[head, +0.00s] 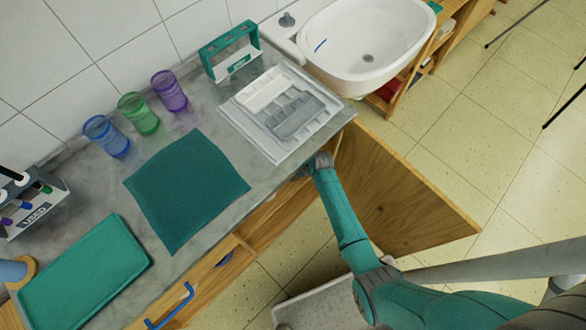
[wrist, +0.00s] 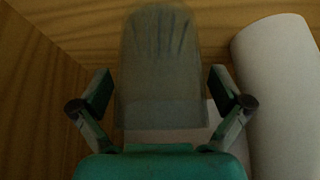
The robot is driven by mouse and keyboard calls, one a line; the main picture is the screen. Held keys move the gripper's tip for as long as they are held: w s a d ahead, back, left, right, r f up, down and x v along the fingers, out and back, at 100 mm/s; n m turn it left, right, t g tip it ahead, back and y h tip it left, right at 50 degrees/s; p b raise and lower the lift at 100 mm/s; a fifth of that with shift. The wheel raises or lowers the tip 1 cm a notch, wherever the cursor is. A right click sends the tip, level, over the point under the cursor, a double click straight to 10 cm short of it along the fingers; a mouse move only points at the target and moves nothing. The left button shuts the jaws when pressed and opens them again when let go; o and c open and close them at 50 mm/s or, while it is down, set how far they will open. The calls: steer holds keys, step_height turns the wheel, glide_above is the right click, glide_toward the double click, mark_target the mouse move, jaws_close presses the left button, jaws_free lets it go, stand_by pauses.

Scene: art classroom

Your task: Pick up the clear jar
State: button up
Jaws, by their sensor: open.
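A clear, greyish see-through jar (wrist: 158,52) stands upright in the wrist view, inside a dim wooden cupboard. My gripper (wrist: 160,95) is open, with one finger on each side of the jar. Narrow gaps show between the fingers and the jar, so neither finger visibly touches it. Dark streaks show in the jar's upper part; I cannot tell what they are. In the head view my arm reaches in under the counter edge, and the jar and my fingertips are hidden there.
A white roll or cylinder (wrist: 275,90) is close to the right finger. A wooden wall (wrist: 35,80) is on the left. In the head view, an open cupboard door (head: 400,200) stands beside my arm. The counter (head: 190,105) above holds coloured cups, trays and a green mat.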

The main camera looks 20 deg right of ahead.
steer(key=shift+f, duration=0.1)
steer(key=c, duration=1.1)
